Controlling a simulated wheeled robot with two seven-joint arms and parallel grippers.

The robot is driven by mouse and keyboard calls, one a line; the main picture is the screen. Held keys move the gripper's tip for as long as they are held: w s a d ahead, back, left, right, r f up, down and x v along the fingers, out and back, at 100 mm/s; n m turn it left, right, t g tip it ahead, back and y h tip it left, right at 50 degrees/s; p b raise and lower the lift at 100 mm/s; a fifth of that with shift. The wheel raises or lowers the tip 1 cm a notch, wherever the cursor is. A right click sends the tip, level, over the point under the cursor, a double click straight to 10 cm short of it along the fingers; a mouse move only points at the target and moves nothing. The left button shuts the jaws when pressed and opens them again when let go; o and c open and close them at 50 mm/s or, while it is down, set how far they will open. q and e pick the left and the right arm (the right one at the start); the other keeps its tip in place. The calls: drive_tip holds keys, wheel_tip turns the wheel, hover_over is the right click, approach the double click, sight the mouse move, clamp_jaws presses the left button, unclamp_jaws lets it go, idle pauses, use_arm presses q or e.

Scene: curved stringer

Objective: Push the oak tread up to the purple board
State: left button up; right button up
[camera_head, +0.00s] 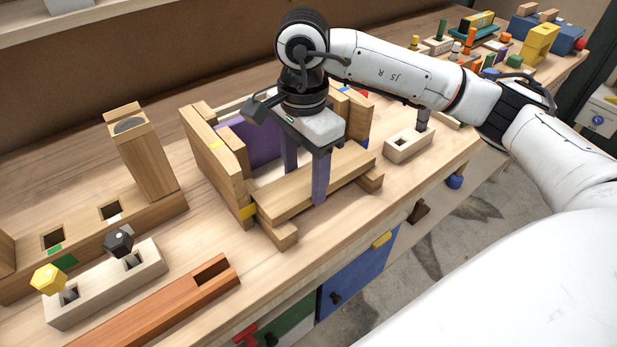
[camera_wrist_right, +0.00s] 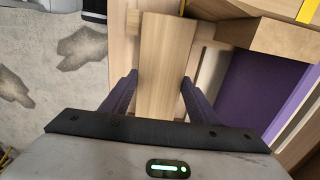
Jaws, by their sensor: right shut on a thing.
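The oak tread (camera_head: 345,172) is a long flat board lying across the front of the small wooden stair frame (camera_head: 209,150). It also shows in the wrist view (camera_wrist_right: 163,55), running between the two fingers. The purple board (camera_head: 262,142) stands upright behind the tread, partly hidden by my right gripper. In the wrist view the purple board (camera_wrist_right: 248,88) is to the right, with a gap between it and the tread. My right gripper (camera_head: 306,178) points down with its purple fingers shut on the tread, one on the near edge and one on the far edge. My left gripper is not in view.
Wooden side walls flank the tread. A pale slotted block (camera_head: 408,145) stands to the right. At the left are an upright wooden post (camera_head: 140,160), a pale block with yellow and black knobs (camera_head: 95,290) and a reddish slotted bar (camera_head: 165,305). The table's front edge is close.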

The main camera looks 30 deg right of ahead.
drive_tip(key=shift+w+a+b, duration=0.15)
drive_tip(key=shift+w+b, duration=0.05)
drive_tip(key=shift+w, duration=1.3)
drive_tip(key=shift+w+a+b, duration=0.1)
drive_tip(key=shift+w+b, duration=0.05)
drive_tip(key=shift+w, duration=1.35)
drive_tip(key=o, duration=1.4)
drive_tip(key=shift+c, duration=0.2)
drive_tip(key=shift+r, duration=0.1)
wheel_tip(320, 180, up, 12)
